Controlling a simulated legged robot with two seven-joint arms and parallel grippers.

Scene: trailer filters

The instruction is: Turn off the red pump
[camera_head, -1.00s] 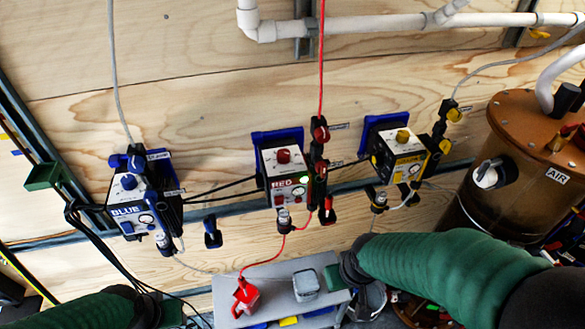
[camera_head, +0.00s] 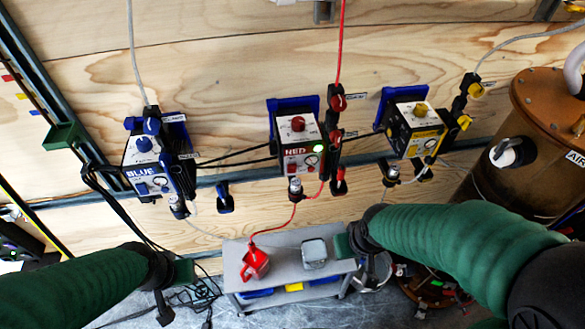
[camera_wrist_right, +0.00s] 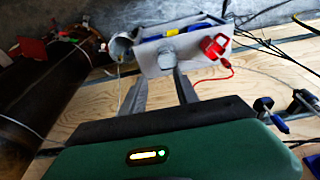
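The red pump (camera_head: 300,152) is a box with a red-and-white front, mounted on the plywood wall at the middle of the head view. A red knob (camera_head: 298,124) is on its top and a small green light (camera_head: 318,148) glows on its front. My right gripper (camera_head: 343,246) is below and right of the pump, apart from it. In the right wrist view its two fingers (camera_wrist_right: 158,92) are spread with nothing held between them. My left gripper (camera_head: 184,271) is low at the left, away from the pump; its fingers are not clear.
The blue pump (camera_head: 150,165) hangs at left and the yellow pump (camera_head: 413,130) at right. A grey cart (camera_head: 235,275) below carries a red container (camera_head: 254,262) and a grey one (camera_head: 314,252). A brown tank (camera_head: 540,110) stands at right. Hoses and cables cross the wall.

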